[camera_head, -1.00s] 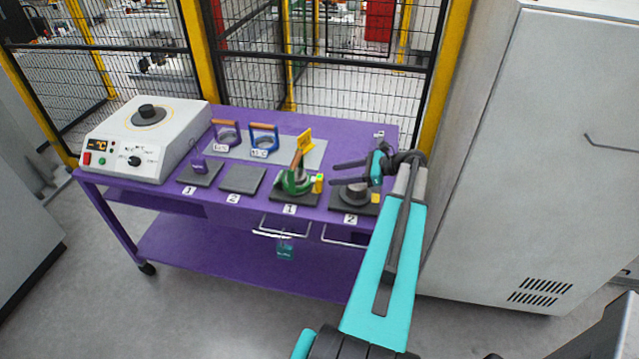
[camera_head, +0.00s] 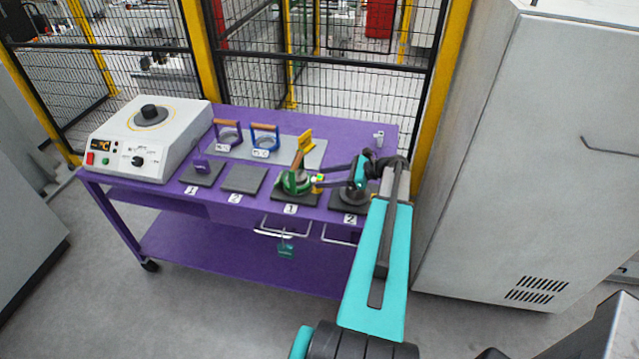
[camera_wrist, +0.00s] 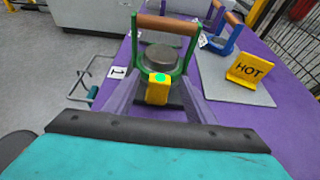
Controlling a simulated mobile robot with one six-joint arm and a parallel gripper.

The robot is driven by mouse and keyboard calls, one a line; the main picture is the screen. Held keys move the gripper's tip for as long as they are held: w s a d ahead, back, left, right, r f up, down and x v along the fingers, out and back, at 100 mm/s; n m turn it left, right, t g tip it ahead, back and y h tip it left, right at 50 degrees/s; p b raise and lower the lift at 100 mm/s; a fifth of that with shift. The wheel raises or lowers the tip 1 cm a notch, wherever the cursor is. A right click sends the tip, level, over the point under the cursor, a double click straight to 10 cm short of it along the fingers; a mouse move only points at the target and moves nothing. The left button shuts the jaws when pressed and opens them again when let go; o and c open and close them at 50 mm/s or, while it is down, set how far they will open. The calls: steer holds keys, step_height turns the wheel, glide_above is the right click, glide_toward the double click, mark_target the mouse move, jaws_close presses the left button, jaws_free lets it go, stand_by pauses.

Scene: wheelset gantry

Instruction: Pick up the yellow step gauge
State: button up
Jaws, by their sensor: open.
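The yellow step gauge (camera_wrist: 157,94), a small yellow block with a green spot on top, stands upright in the wrist view. It is close to the green-framed piece with a wooden handle (camera_wrist: 167,24); I cannot tell if they touch. In the head view the gauge (camera_head: 319,181) is small and partly covered by my fingers. My gripper (camera_head: 322,180) is open and points left over the table. In the wrist view its blurred, see-through-looking fingers (camera_wrist: 155,98) lie on either side of the gauge, with no clear contact.
The purple table (camera_head: 225,276) carries a white heater (camera_head: 110,158) at left and dark pads along the front. A grey cabinet (camera_head: 510,180) is at right.

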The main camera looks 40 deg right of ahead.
steer(key=c, duration=1.2)
steer(key=shift+r, duration=0.1)
step_height(320, 180, up, 10)
steer(key=b, duration=0.3)
stand_by(0.6)
